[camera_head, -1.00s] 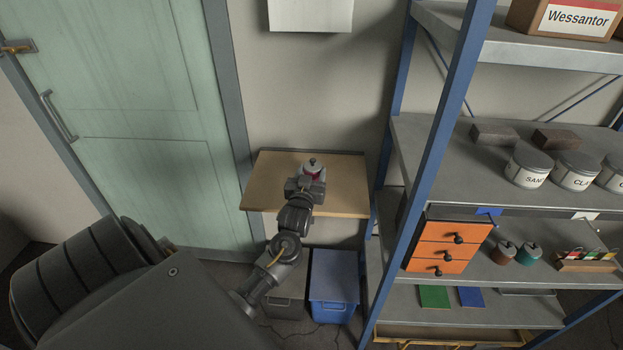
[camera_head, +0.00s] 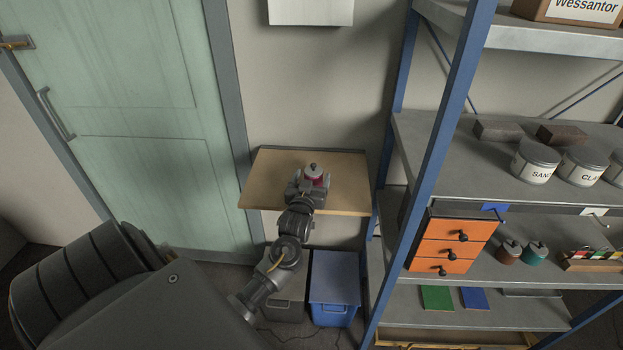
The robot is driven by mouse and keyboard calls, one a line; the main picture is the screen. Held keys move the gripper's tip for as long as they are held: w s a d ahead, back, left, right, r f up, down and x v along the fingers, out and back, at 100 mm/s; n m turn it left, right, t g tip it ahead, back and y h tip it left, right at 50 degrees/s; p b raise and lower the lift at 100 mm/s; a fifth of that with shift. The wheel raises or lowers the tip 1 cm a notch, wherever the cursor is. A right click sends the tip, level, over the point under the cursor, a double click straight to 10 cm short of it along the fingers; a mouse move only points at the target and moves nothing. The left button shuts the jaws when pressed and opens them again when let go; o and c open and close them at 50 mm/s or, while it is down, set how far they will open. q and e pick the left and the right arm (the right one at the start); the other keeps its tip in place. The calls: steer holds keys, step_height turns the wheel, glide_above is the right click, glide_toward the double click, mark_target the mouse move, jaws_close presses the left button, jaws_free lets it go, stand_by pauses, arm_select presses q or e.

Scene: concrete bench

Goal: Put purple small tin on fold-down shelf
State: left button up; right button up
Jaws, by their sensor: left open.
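The fold-down shelf (camera_head: 262,186) is a wooden board against the wall, between the green door and the blue rack. A small tin (camera_head: 314,173) with a grey lid and a purple-red body is at the shelf, upright. My left gripper (camera_head: 312,184) is open around the tin's near side, and its fingers hide the lower part of the tin. I cannot tell from here whether the fingers touch it. My right gripper is not in view.
A blue-framed rack (camera_head: 437,150) stands to the right, with labelled tins (camera_head: 535,161), an orange drawer box (camera_head: 452,242) and small jars. A blue bin (camera_head: 335,290) stands below the shelf. The board's left and right parts are clear.

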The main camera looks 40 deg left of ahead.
arm_select(q)
steer(key=shift+r, duration=0.2)
steer(key=shift+s+d+f, duration=0.15)
steer(key=shift+s+d, duration=0.05)
steer(key=shift+s, duration=0.05)
steer(key=b+v, duration=0.2)
steer(key=v, duration=0.9)
steer(key=shift+s, duration=0.2)
